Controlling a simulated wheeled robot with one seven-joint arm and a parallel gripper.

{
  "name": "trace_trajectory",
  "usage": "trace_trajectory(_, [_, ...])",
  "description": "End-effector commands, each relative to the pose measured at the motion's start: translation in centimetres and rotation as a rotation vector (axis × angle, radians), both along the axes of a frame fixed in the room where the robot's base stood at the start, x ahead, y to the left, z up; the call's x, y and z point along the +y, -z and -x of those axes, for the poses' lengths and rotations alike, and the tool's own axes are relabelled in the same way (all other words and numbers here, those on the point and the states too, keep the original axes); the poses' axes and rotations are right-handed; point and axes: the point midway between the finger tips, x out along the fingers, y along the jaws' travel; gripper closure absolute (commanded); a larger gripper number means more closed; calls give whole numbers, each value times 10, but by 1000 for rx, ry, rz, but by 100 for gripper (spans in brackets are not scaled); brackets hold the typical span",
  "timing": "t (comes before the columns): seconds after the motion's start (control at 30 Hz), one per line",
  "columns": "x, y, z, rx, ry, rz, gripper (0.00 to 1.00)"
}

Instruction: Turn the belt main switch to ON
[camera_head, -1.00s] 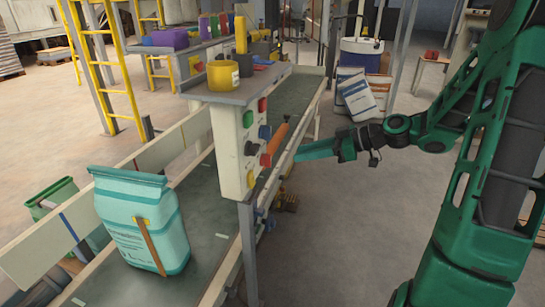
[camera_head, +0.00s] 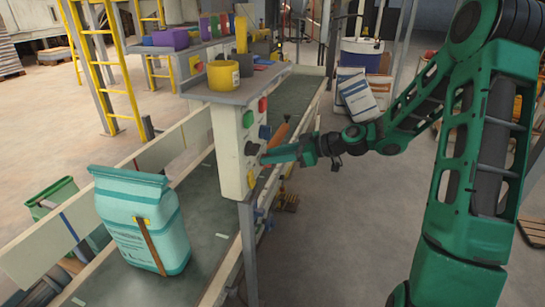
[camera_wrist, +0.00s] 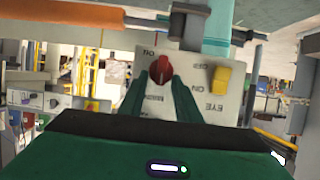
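The control box (camera_head: 230,145) stands beside the conveyor with buttons and knobs on its panel. In the wrist view a red rotary knob (camera_wrist: 160,71) sits on the pale panel (camera_wrist: 196,105), its handle roughly upright in the picture. Small lettering surrounds it; I cannot read surely which mark it points at. My gripper (camera_wrist: 161,82) is open, its two green fingers on either side of the knob's lower part. Whether they touch it is unclear.
A yellow switch (camera_wrist: 220,79) with "EYE" lettering sits right beside the red knob in the wrist view. A teal sack (camera_head: 140,222) stands on the conveyor belt (camera_head: 212,205). An orange handle (camera_head: 279,134) projects close above my gripper.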

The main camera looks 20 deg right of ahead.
Motion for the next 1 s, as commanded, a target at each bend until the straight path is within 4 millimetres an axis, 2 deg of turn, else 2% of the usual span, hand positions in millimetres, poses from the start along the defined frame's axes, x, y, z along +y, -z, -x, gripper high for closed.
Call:
trace_trajectory(0.23, [0,0,0,0,0,0,70])
trace_trajectory(0.37, [0,0,0,0,1,0,99])
trace_trajectory(0.77, [1,0,-2,5,0,-5,100])
trace_trajectory(1.0, [0,1,-4,65,-1,-50,100])
